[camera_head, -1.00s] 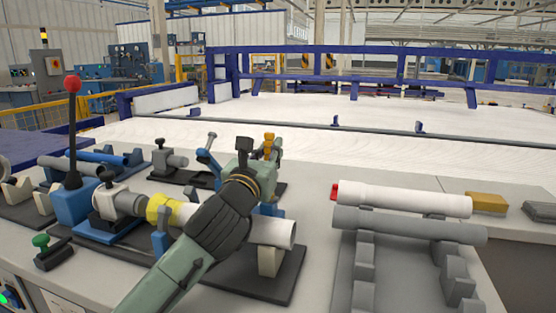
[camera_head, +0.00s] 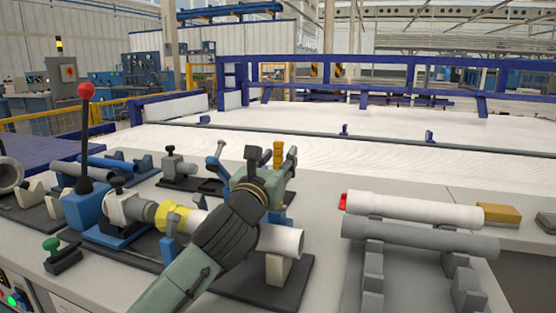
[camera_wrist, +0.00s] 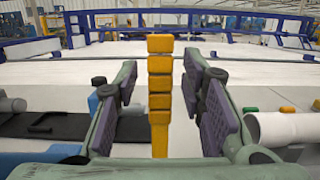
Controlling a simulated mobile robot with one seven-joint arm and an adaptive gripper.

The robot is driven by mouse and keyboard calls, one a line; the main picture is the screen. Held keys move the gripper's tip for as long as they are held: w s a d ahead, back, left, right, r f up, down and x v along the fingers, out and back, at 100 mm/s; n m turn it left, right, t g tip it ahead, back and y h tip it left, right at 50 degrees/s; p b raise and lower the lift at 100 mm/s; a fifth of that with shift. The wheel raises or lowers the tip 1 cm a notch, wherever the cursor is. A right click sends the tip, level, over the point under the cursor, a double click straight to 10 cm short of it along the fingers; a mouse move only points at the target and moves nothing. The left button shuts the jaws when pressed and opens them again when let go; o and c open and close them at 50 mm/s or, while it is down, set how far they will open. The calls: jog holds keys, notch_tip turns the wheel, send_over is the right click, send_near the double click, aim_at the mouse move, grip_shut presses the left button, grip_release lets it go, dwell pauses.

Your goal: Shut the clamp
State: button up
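An orange ribbed handle (camera_head: 278,152), which looks like the clamp's lever, stands upright behind my gripper. It also shows in the middle of the wrist view (camera_wrist: 160,95). My gripper (camera_head: 271,165) is open, with one finger on each side of the handle and a visible gap on both sides in the wrist view. A white pipe with a yellow band (camera_head: 176,215) lies in blue holders on a dark base plate. My arm and gripper cover the middle of this pipe and most of the clamp's blue body. Another blue part with a grey lever (camera_head: 217,158) stands just left of my gripper.
A black lever with a red knob (camera_head: 86,120) rises at the left. A white pipe (camera_head: 412,210) and a grey pipe (camera_head: 420,238) lie on a grey rack at the right. A yellow block (camera_head: 500,214) lies beyond them. A green-knobbed part (camera_head: 60,253) is at front left.

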jog(key=shift+v, duration=6.05)
jog(key=shift+c, duration=0.4)
